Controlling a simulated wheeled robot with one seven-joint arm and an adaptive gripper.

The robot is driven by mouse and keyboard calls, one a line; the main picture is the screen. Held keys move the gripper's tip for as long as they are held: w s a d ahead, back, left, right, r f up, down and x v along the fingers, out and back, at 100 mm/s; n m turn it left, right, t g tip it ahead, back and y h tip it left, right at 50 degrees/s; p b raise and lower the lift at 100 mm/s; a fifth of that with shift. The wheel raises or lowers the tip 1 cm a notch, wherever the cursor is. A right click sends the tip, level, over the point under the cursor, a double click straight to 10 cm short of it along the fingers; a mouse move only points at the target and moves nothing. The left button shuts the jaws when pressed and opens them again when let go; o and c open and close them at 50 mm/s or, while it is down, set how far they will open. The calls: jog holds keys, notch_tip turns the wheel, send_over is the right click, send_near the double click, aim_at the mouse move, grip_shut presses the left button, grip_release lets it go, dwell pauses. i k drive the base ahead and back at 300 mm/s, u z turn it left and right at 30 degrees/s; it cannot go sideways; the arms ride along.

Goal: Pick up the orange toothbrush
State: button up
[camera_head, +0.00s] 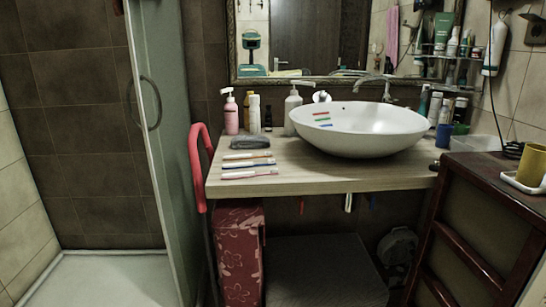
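Several slim toothbrushes lie side by side, roughly parallel, on the left part of the wooden counter (240,187). The one nearest the front edge (250,175) looks white with a reddish or orange tint. The brushes are small here, and I cannot tell for sure which one is orange. Some short coloured strips also show inside the white basin (365,140), too small to identify. My gripper is not in view.
A dark flat item (250,143) lies behind the brushes. A pink pump bottle (231,112) and other bottles stand at the back. A red curved handle (198,165) rises beside the counter's left edge. A dark wooden cabinet (480,220) stands at the right.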

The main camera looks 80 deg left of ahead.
aim_at(248, 156)
jog(key=u, duration=2.85)
jog(key=i, duration=0.5)
jog(key=u, duration=0.05)
jog(key=k, duration=0.5)
jog(key=u, duration=3.35)
jog(key=k, duration=1.55)
jog(key=z, duration=0.1)
